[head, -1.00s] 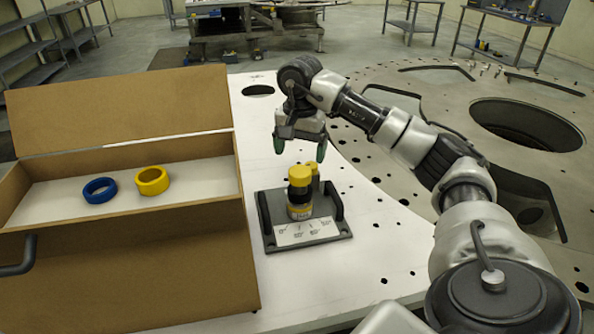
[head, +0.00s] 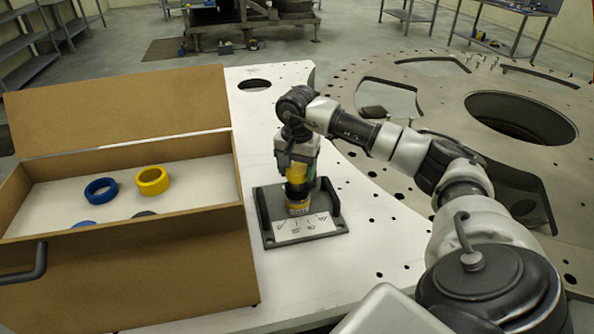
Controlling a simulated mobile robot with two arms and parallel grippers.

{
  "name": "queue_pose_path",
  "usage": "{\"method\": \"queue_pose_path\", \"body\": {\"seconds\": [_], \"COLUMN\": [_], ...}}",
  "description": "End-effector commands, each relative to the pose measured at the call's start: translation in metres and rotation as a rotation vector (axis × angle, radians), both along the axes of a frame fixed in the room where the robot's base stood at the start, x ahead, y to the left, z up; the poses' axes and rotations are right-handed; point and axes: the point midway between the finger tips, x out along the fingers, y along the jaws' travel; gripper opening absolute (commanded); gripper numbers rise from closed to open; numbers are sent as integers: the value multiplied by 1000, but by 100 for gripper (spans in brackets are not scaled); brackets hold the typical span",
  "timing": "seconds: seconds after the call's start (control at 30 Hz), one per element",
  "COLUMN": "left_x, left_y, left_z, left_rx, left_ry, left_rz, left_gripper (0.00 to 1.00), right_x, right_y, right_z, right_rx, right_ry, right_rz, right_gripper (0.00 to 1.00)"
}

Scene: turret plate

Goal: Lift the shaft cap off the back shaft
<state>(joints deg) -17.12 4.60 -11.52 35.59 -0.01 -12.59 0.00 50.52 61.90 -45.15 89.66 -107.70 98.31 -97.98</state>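A dark base plate (head: 338,228) with two side handles and a white label stands on the white table. A front shaft stack (head: 297,194), with yellow and black bands, stands upright on it. My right gripper (head: 298,172) has come down over the shafts from above, pointing downward. Its green-tipped fingers are on either side of the shafts' top area. The back shaft and its cap are hidden behind the front stack and the gripper, so I cannot tell whether the fingers touch or grip the cap. My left gripper is out of view.
An open brown box (head: 120,222) stands left of the plate. A blue ring (head: 101,191) and a yellow ring (head: 152,181) lie inside, with other pieces partly hidden by its front wall. The table (head: 235,100) is clear behind the plate. A large holed metal disc (head: 430,95) lies right.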

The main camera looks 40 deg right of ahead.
Motion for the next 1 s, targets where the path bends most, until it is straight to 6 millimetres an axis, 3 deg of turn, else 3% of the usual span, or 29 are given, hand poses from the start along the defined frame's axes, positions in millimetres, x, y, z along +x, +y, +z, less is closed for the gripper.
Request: {"method": "queue_pose_path", "body": {"seconds": [0.03,0.17,0.53,0.77,1.0], "left_x": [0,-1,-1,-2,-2], "left_y": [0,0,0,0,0], "left_z": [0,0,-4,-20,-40], "left_rx": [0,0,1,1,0], "left_ry": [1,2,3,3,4], "left_rz": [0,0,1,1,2], "left_gripper": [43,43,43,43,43], "right_x": [0,0,0,1,-41], "right_y": [0,0,0,0,-37], "right_z": [0,0,6,38,69], "right_rx": [0,0,1,1,-4], "right_ry": [0,0,-2,-8,-3], "right_rz": [0,0,0,0,-6], "right_gripper": [55,36,35,35,35]}}
